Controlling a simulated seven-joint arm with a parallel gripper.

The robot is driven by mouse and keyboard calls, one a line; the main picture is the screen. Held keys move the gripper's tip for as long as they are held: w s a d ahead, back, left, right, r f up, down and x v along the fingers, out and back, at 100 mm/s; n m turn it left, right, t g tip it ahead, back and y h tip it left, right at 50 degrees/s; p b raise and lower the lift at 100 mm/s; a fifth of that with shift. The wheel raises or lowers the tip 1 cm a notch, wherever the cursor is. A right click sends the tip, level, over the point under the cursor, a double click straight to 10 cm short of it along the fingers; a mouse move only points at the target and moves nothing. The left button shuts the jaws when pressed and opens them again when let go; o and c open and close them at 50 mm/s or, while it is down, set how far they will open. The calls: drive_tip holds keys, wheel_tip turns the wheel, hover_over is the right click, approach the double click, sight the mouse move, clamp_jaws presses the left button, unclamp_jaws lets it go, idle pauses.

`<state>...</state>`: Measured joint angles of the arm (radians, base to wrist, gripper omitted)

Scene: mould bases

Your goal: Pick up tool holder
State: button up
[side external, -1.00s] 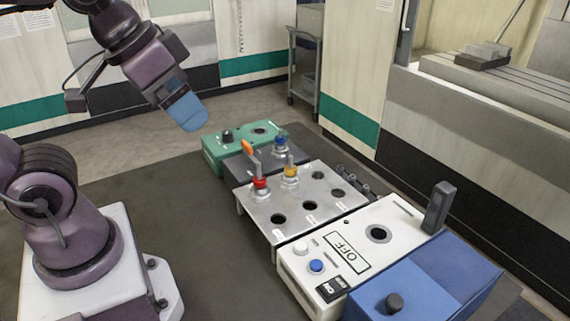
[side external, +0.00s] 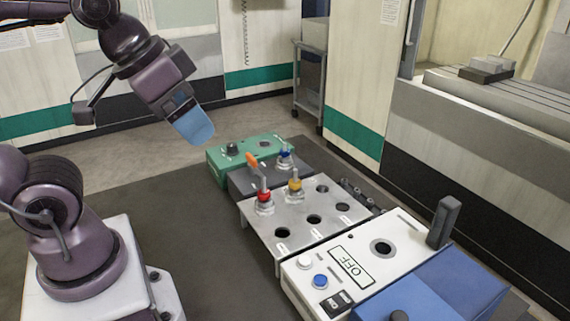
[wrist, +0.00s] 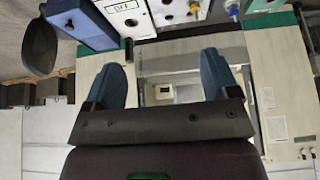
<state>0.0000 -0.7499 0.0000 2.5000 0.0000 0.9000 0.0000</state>
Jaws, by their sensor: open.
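Several tool holders stand upright on the bases in the side view. A blue one (side external: 285,158) stands on the dark grey base (side external: 245,181) behind. My gripper (side external: 198,129) hangs in the air left of and above the bases, apart from all holders. In the wrist view its two blue fingers (wrist: 162,82) are spread with nothing between them. A blue holder (wrist: 233,9) shows at that view's top edge.
A white OFF panel box (side external: 382,247) and a blue box (side external: 440,270) stand nearer the camera. A green base (side external: 218,155) is at the far end. The machine wall (side external: 440,120) rises at the right. The dark floor mat (side external: 160,215) left of the bases is clear.

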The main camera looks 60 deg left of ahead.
drive_tip(key=c, duration=0.8)
